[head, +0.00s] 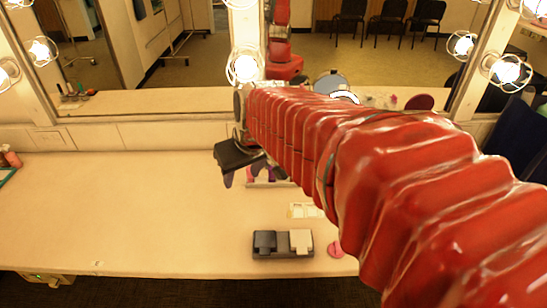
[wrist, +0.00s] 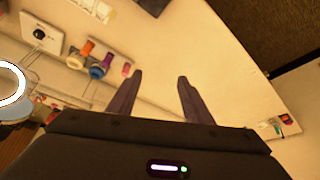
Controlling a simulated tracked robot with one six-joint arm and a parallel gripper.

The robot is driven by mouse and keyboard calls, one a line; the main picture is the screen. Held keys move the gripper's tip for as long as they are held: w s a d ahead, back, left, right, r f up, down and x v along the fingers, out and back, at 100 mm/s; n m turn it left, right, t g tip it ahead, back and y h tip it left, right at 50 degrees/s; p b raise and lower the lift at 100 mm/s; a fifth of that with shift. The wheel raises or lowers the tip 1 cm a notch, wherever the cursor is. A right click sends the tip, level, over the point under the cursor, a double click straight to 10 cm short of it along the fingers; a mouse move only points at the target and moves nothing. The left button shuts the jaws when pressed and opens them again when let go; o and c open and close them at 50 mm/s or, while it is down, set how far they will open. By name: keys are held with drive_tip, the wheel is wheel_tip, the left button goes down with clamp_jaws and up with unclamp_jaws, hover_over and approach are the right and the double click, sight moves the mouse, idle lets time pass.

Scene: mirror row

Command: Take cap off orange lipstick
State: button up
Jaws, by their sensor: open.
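My gripper (head: 252,176) hangs over the back half of the dressing table, near the mirror, its fingers spread and nothing between them. In the wrist view the open fingers (wrist: 158,88) point across bare tabletop. In the head view, pink and purple items (head: 262,174) show partly behind my gripper; the orange lipstick cannot be picked out there.
A dark holder with two blocks (head: 283,244) stands near the table's front edge, a pink round item (head: 335,249) beside it. A white card-like item (head: 304,210) lies behind. The mirror (head: 170,75) and bulbs (head: 243,66) line the back. The left tabletop (head: 110,205) is clear.

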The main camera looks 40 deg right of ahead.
drive_tip(key=w+d+f, duration=0.2)
drive_tip(key=d+f, duration=0.1)
drive_tip(key=d, duration=0.5)
drive_tip(key=w+d+f+m, duration=0.1)
drive_tip(key=w+d+f, duration=0.2)
drive_tip(key=d, duration=0.6)
drive_tip(key=w+d+f, duration=0.2)
drive_tip(key=d+f, duration=0.2)
drive_tip(key=d, duration=0.5)
drive_tip(key=shift+w+d+f+m+g+h, duration=0.25)
drive_tip(key=shift+w+f+m+g+h, duration=0.05)
drive_tip(key=shift+f, duration=0.05)
drive_tip(key=x, duration=0.8)
drive_tip(key=shift+w+f, duration=0.15)
drive_tip(key=shift+f, duration=0.1)
drive_tip(key=shift+w+x, duration=0.25)
drive_tip(key=shift+x, duration=2.35)
drive_tip(key=shift+r, duration=0.1)
